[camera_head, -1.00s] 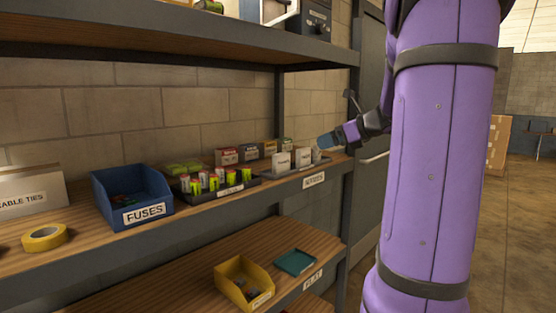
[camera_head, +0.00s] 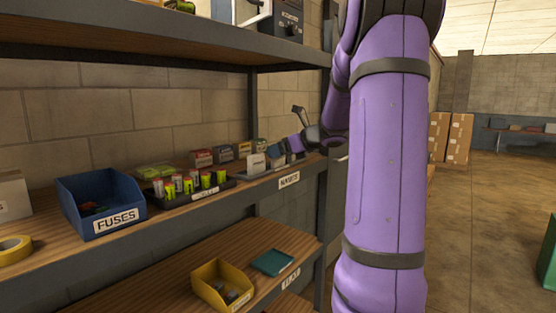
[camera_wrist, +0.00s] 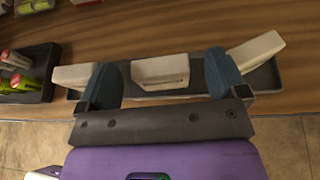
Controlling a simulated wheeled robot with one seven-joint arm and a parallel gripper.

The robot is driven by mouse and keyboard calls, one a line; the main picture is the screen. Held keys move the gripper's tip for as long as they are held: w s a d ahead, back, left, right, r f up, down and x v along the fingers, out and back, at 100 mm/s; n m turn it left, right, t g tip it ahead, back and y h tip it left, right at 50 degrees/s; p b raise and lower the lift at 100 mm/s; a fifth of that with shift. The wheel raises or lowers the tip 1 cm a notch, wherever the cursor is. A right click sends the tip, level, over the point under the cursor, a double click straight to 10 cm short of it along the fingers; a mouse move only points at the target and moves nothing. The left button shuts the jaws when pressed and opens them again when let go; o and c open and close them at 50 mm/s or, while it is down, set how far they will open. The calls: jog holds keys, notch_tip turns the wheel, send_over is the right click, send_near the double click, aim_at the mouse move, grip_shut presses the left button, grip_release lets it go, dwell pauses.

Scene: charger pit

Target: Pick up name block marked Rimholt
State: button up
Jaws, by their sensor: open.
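Three white name blocks show in the wrist view: a left one (camera_wrist: 75,76), a middle one (camera_wrist: 160,71) and a right, slanted one (camera_wrist: 254,51). They are in a shallow grey tray (camera_wrist: 196,92) on the shelf. I cannot read any name, so which is Rimholt cannot be told. My gripper (camera_wrist: 163,62) is open, its blue fingers on either side of the middle block with gaps between. The left finger partly covers the left block's end. In the head view, my gripper (camera_head: 283,155) is at the tray, with one white block (camera_head: 256,163) visible to its left.
A black tray of green and red cells (camera_head: 190,187) is left of the name tray. Small boxes (camera_head: 225,154) stand behind. A blue fuses bin (camera_head: 100,205) is further left. An upper shelf (camera_head: 150,45) overhangs. The lower shelf holds a yellow bin (camera_head: 222,284).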

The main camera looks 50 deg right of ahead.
jog(key=shift+w+a+f, duration=0.1)
jog(key=shift+w+f, duration=0.05)
jog(key=shift+w, duration=0.25)
jog(key=c, duration=1)
